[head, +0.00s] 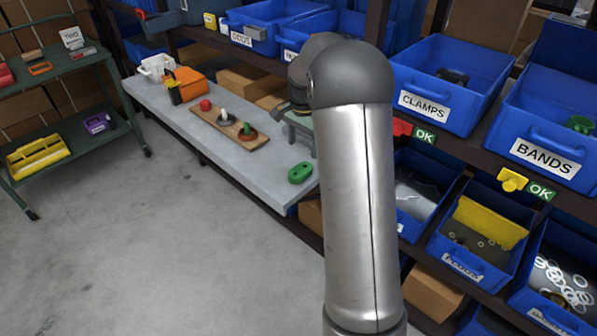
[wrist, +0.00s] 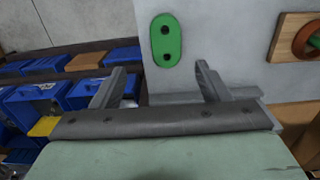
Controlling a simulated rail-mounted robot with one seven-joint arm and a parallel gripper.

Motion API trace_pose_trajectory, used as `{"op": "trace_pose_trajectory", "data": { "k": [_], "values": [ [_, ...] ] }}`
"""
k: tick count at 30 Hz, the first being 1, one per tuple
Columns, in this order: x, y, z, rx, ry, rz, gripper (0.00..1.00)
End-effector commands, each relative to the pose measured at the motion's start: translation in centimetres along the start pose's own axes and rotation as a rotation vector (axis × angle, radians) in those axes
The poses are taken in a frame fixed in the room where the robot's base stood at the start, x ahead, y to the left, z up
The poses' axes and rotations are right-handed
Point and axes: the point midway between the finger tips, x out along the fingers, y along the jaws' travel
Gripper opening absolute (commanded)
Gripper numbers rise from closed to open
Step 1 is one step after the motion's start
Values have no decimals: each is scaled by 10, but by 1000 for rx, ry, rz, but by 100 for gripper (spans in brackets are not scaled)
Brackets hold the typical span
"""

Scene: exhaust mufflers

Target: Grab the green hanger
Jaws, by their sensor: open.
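The green hanger (head: 300,172) is a flat rounded piece with two dark holes. It lies near the right end of the grey bench (head: 245,163) in the head view. In the wrist view the green hanger (wrist: 166,40) is ahead of the fingers, nearer the right one, with clear bench surface around it. My gripper (wrist: 155,85) has its two fingers spread wide with nothing between them.
A wooden board (head: 225,125) with pegs and coloured pieces lies on the bench, with an orange box (head: 188,84) behind it. Blue bins (head: 450,85) fill the rack at the right. A green shelf cart (head: 65,100) stands at the left; the floor between is clear.

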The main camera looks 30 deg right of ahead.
Motion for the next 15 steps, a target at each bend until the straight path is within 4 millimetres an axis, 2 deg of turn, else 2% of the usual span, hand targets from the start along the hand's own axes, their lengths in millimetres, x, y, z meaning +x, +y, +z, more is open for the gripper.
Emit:
{"op": "trace_pose_trajectory", "data": {
  "k": [3, 6, 15],
  "values": [
    [24, 1, 0, 1, -2, 2, 69],
    [37, 0, 0, 1, -1, 1, 69],
    [61, -4, 0, 0, -2, 1, 69]
  ]
}}
